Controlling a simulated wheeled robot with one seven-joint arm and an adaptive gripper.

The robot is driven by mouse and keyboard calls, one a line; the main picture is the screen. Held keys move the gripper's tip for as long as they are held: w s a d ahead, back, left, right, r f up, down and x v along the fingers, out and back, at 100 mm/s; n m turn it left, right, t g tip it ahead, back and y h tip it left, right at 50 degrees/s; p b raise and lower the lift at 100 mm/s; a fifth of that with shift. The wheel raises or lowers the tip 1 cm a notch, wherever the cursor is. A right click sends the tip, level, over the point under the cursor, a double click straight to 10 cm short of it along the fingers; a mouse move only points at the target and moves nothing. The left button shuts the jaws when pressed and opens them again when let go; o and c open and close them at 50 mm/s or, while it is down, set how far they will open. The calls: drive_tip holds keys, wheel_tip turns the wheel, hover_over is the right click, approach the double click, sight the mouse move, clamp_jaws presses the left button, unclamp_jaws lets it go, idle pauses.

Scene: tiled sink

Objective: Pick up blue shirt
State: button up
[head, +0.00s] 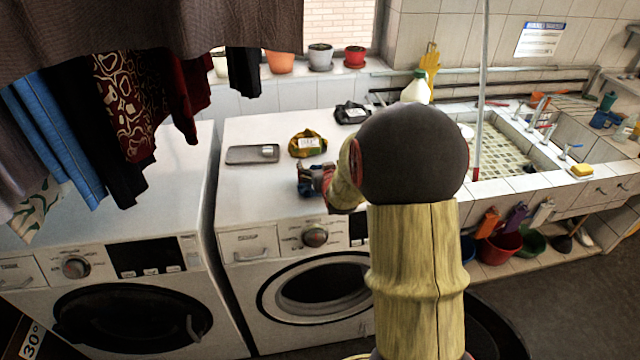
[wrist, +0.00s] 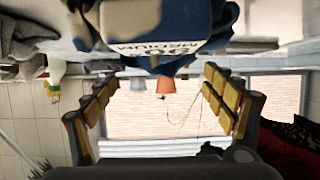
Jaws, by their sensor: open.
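My gripper (head: 318,180) is over the near part of the right washing machine's top. In the wrist view, which is upside down, its two yellow-padded fingers (wrist: 160,88) are spread wide with a clear gap. A blue bundle with a pale printed label, apparently the blue shirt (wrist: 160,22), is close by at the top edge, partly cut off. In the head view a small dark blue patch, apparently the same shirt (head: 304,189), shows beside the gripper, mostly hidden. I cannot tell whether they touch.
A yellow-black bundle (head: 308,144), a grey tray (head: 252,154) and a black bundle (head: 351,113) lie on the right washing machine (head: 240,190). Blue striped cloth (head: 60,130) and dark clothes hang at the left. A tiled sink (head: 515,150) is at the right.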

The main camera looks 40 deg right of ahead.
drive_tip(key=shift+x, duration=1.35)
drive_tip(key=shift+c, duration=1.3)
drive_tip(key=c, duration=1.5)
drive_tip(key=shift+r, duration=0.15)
drive_tip(key=shift+c, duration=0.3)
